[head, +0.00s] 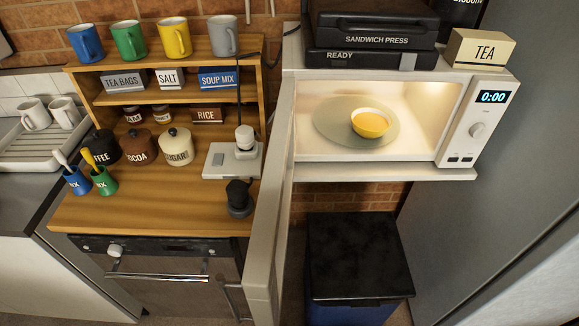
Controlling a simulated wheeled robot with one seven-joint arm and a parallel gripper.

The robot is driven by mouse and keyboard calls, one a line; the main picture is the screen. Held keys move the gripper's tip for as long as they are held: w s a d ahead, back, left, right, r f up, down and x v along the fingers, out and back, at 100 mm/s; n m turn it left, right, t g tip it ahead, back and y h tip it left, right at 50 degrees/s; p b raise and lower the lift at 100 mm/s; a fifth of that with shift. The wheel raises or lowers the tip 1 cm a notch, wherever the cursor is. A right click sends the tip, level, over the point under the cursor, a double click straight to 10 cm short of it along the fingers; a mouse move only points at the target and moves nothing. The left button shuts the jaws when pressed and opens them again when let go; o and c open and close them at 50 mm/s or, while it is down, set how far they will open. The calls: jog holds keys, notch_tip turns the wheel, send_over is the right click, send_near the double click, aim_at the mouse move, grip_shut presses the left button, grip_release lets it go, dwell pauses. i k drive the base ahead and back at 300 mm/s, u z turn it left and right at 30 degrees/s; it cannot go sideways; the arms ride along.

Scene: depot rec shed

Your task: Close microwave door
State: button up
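The microwave (455,120) is white and stands on a wall shelf at the upper right, its lit cavity open to me. Its door (270,220) is wide open, swung out toward me from the left side and seen nearly edge-on. A yellow bowl (370,123) with yellowish contents sits on the round turntable (333,122) inside. The control panel shows a display reading 0:00 (492,97) and a round knob. My gripper is not in view.
The wooden counter (150,212) left of the door holds jars, a white appliance (233,158) and a dark object (239,198) close to the door. Sandwich-press boxes (372,58) and a TEA box (480,49) top the microwave. A black-lidded bin (357,262) stands below; a grey panel flanks the right.

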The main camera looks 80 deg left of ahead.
aim_at(262, 282)
jog(key=k, duration=0.95)
jog(key=u, duration=3.8)
jog(key=k, duration=0.9)
jog(key=z, duration=1.4)
jog(key=i, duration=0.5)
